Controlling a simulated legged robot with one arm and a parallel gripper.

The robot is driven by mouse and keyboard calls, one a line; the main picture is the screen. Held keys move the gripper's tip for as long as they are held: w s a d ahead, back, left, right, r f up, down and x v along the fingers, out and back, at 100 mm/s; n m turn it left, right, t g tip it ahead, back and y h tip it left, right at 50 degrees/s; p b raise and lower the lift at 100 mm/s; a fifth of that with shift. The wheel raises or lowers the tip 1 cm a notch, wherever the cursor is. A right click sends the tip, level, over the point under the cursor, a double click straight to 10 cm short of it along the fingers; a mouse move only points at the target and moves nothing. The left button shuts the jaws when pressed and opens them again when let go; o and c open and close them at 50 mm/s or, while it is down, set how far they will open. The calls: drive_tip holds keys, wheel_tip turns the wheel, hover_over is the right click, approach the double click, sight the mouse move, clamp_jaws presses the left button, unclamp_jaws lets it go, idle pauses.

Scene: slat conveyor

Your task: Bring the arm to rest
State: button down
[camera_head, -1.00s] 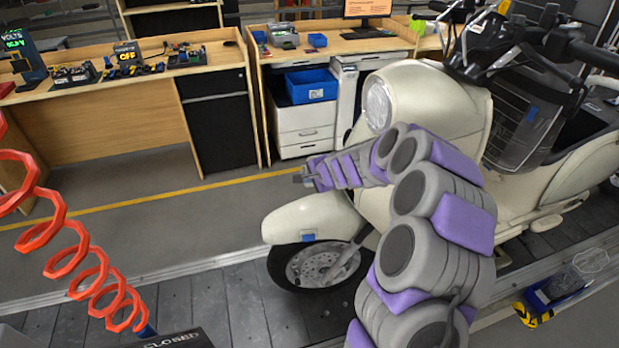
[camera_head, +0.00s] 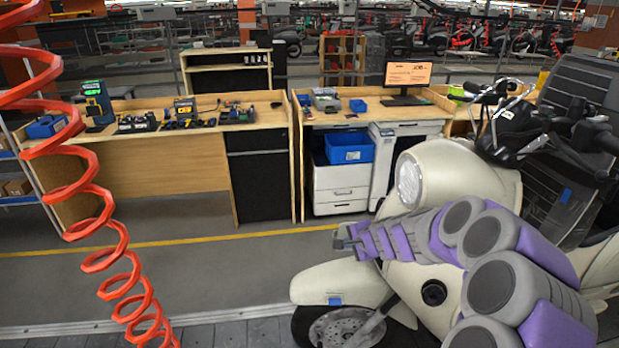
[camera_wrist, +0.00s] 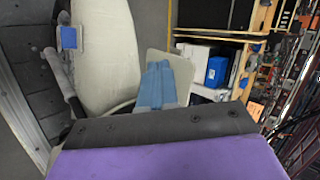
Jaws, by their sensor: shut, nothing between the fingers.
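My arm reaches in from the lower right of the head view, with grey and purple links. My gripper (camera_head: 345,239) is at its left end, small and grey, pointing left in front of the cream scooter (camera_head: 455,185). The gripper is shut and empty, above the scooter's front fender (camera_head: 340,283). In the wrist view, the gripper's blue-grey fingers (camera_wrist: 163,84) lie together, and the fender (camera_wrist: 108,40) with its blue tag shows to their left.
A red coiled hose (camera_head: 90,190) hangs at the left. Wooden workbenches (camera_head: 150,165) stand beyond the yellow floor line, with a blue bin (camera_head: 349,147) and a monitor (camera_head: 409,75). The floor between conveyor and benches is clear.

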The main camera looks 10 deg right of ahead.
drive_tip(key=s+a+r+n+g+y, duration=0.25)
drive_tip(key=s+a+r+n, duration=0.3)
drive_tip(key=s+a, duration=0.4)
drive_tip(key=s+a+r+n+g+b, duration=0.1)
drive_tip(key=s+a+n+g, duration=0.2)
drive_tip(key=s+a+n, duration=0.55)
drive_tip(key=s+d+f+g+h, duration=0.1)
drive_tip(key=s+d, duration=0.4)
drive_tip(key=s, duration=0.9)
drive_tip(key=s+d+g+h+b, duration=0.1)
drive_tip(key=s+d+g+h, duration=0.3)
drive_tip(key=s, duration=1.1)
drive_tip(key=shift+d+f+n+b, duration=0.3)
drive_tip(key=shift+d+f, duration=0.05)
drive_tip(key=shift+d, duration=0.25)
drive_tip(key=shift+a+h, duration=0.1)
drive_tip(key=shift+h, duration=0.15)
